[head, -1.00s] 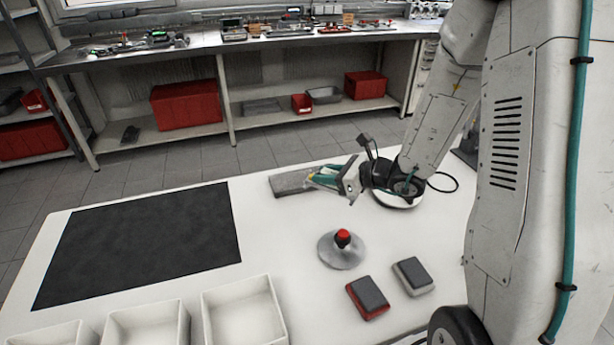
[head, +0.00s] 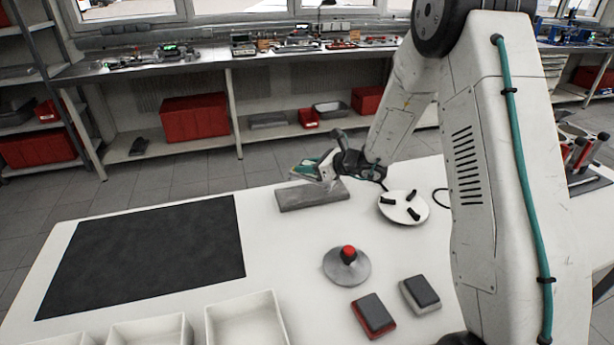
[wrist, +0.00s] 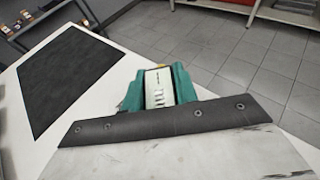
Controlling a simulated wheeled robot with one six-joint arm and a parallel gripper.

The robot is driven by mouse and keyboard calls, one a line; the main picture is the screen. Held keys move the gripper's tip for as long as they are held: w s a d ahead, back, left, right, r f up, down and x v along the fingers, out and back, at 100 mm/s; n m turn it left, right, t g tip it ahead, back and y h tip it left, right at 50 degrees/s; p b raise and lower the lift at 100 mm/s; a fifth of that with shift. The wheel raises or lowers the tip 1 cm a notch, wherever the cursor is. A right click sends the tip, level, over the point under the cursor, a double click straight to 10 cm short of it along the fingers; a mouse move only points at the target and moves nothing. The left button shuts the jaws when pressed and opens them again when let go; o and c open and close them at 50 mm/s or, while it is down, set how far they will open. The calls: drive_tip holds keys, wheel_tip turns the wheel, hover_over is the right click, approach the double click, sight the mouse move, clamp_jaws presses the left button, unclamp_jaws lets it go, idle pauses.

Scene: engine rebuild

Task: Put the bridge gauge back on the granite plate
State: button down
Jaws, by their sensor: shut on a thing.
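My gripper (head: 306,171) has teal fingers that point left, above a grey rectangular slab (head: 303,199) that looks like the granite plate. In the wrist view, my gripper (wrist: 158,92) is shut on a narrow silver piece with dark marks (wrist: 157,84), probably the bridge gauge. Most of this piece is hidden between the fingers, and its full shape cannot be told. The slab lies on the white table and its top looks bare where it shows. The gripper hides part of its far side. I cannot tell the exact gap between gripper and slab.
A white round plate with black pads (head: 404,208) lies right of the slab. A red-knobbed disc (head: 347,267) and two dark-topped blocks (head: 375,315) (head: 420,294) stand nearer. A black mat (head: 145,255) covers the left. White bins (head: 245,322) line the front.

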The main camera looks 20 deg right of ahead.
sight(307, 176)
drive_tip(key=shift+f, duration=1.75)
drive_tip(key=shift+f, duration=0.15)
drive_tip(key=c, duration=1.1)
unclamp_jaws()
